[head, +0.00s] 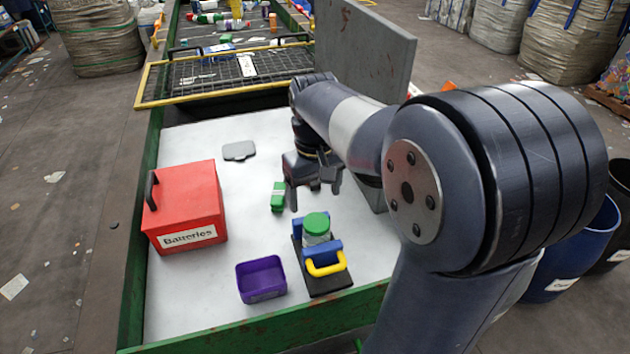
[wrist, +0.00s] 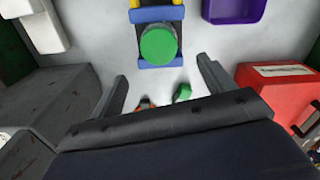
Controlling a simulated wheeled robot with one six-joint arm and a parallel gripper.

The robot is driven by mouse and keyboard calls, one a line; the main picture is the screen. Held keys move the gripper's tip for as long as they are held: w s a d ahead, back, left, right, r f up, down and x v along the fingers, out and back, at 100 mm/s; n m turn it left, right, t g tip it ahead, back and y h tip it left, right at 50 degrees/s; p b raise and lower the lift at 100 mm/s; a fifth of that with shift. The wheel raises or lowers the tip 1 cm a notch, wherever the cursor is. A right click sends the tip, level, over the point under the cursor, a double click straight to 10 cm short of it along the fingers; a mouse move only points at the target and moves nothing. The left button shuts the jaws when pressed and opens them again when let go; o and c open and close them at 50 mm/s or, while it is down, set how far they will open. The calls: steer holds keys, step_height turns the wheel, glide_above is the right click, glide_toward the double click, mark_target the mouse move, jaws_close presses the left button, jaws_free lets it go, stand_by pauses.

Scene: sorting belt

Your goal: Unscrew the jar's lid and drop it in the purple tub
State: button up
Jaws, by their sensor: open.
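The jar with its green lid (head: 316,223) stands upright in a dark holder with blue jaws and a yellow handle (head: 327,265). The green lid (wrist: 158,46) is on the jar and shows from above in the wrist view. The purple tub (head: 261,280) sits left of the holder and looks empty; it also shows at the top of the wrist view (wrist: 235,8). My gripper (head: 314,200) is open and empty, above the table and behind the jar. In the wrist view its two fingers (wrist: 163,82) stand wide apart, with the lid beyond their tips.
A red box labelled Batteries (head: 187,207) stands at the left of the white table. A small green block (head: 278,197) and a grey flat piece (head: 239,151) lie on the table. A grey upright panel (head: 365,50) stands behind my arm. A green rim borders the table.

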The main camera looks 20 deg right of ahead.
mark_target(315, 221)
step_height(315, 221, down, 7)
steer(key=shift+r, duration=0.1)
steer(key=shift+c, duration=0.4)
steer(key=c, duration=1)
steer(key=n, duration=0.4)
steer(key=shift+s+p, duration=0.1)
steer(key=shift+p, duration=0.25)
steer(key=shift+f+n, duration=0.2)
steer(key=shift+n, duration=0.6)
